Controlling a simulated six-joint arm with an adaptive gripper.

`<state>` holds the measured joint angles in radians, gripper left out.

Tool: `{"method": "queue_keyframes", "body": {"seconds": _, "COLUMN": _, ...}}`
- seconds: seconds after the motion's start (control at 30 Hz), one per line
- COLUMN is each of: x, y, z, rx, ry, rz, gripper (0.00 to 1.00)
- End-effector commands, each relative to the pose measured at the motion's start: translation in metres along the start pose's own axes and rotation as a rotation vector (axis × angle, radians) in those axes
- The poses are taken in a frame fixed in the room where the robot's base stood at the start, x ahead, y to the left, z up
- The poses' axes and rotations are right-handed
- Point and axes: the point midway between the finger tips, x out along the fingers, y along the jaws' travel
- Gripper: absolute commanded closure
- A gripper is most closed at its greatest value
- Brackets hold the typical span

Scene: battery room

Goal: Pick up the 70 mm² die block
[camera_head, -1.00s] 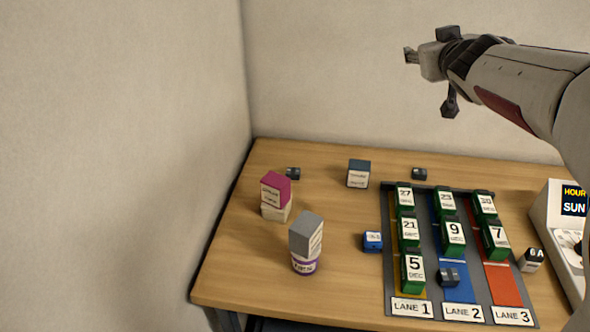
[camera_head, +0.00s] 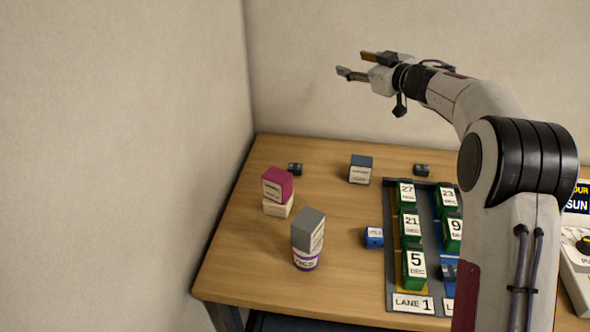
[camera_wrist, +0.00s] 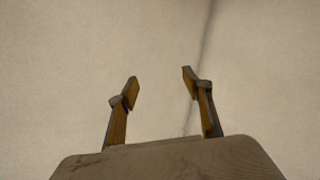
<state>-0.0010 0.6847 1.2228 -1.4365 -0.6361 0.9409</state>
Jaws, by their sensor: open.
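Small die-like blocks lie on the wooden table in the head view; I cannot read which is the 70 mm² one. A dark one (camera_head: 295,169) is at the back left, another dark one (camera_head: 421,170) is at the back, behind the lane board. A blue block with a white label (camera_head: 373,237) sits beside the board's left edge. A dark block (camera_head: 449,272) on lane 2 is partly hidden by my arm. My gripper (camera_head: 351,64) is open and empty, high above the table's back. Both fingers show apart in the wrist view (camera_wrist: 160,82), against bare wall.
A grey-topped box sits on a purple-banded tub (camera_head: 306,262); a magenta box (camera_head: 278,186) sits on a cream one. A blue-topped box (camera_head: 360,170) stands at the back. Green dated blocks (camera_head: 414,268) fill the lane board (camera_head: 390,210). My arm covers the right side.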

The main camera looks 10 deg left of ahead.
Motion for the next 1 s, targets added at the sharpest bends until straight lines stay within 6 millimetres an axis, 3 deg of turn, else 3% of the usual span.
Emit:
{"method": "queue_keyframes", "body": {"seconds": 0.2, "x": 0.030, "y": -0.035, "z": 0.042, "rx": -0.003, "ry": -0.004, "rz": -0.155, "gripper": 0.50}}
{"method": "queue_keyframes", "body": {"seconds": 0.5, "x": 0.052, "y": -0.088, "z": 0.107, "rx": 0.006, "ry": -0.039, "rz": -0.373, "gripper": 0.50}}
{"method": "queue_keyframes", "body": {"seconds": 0.8, "x": 0.056, "y": -0.144, "z": 0.184, "rx": 0.034, "ry": -0.113, "rz": -0.591, "gripper": 0.50}}
{"method": "queue_keyframes", "body": {"seconds": 1.0, "x": 0.050, "y": -0.170, "z": 0.221, "rx": 0.050, "ry": -0.161, "rz": -0.692, "gripper": 0.50}}
